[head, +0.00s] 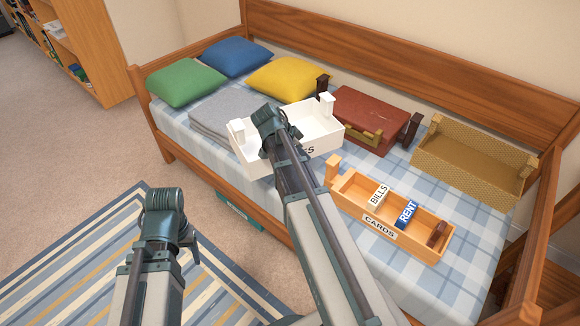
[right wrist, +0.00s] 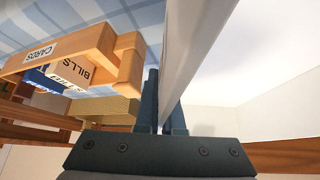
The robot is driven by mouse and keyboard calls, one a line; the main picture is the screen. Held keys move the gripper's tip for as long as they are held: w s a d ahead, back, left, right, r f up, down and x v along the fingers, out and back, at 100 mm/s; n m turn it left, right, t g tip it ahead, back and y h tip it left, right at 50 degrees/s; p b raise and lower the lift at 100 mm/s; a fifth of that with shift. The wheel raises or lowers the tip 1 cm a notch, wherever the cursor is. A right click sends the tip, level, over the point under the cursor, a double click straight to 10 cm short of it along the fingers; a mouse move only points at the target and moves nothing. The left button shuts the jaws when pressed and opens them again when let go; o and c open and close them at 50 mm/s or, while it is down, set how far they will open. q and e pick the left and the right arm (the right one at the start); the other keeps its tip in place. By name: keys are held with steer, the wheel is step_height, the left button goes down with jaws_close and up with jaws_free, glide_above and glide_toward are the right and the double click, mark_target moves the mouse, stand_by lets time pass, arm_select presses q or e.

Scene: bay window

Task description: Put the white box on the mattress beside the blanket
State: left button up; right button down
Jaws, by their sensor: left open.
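The white box (head: 318,131) is an open bin with raised end posts and a partly hidden label. It is at the mattress (head: 385,270), by the front right corner of the grey folded blanket (head: 205,112) and covering part of it from view. I cannot tell whether it rests or hangs just above. My right gripper (head: 268,118) is at the box, and my arm hides its middle. In the right wrist view the fingers (right wrist: 162,105) close around the box's white wall (right wrist: 195,50). My left gripper (head: 163,205) is open and empty over the floor, left of the bed.
Green (head: 185,82), blue (head: 236,56) and yellow (head: 288,79) pillows lie at the left end. A red case (head: 368,113) and a woven basket (head: 470,160) stand along the back. A wooden CARDS box (head: 350,185) sits right of my right arm. A wooden rail (head: 400,50) runs behind.

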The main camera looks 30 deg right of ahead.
steer(key=shift+w+d+f, duration=0.25)
steer(key=shift+w+f, duration=0.15)
steer(key=shift+f, duration=0.35)
arm_select(q)
step_height(320, 180, down, 11)
steer(key=b, duration=1)
steer(key=shift+f, duration=0.2)
arm_select(e)
step_height(320, 180, down, 10)
steer(key=shift+r, duration=0.1)
arm_select(q)
steer(key=shift+d+f, duration=0.1)
arm_select(e)
steer(key=shift+f+b, duration=0.25)
steer(key=shift+b, duration=0.15)
steer(key=c, duration=1)
jaws_free()
steer(key=shift+r, duration=0.1)
steer(key=shift+c, duration=0.2)
steer(key=shift+r, duration=0.1)
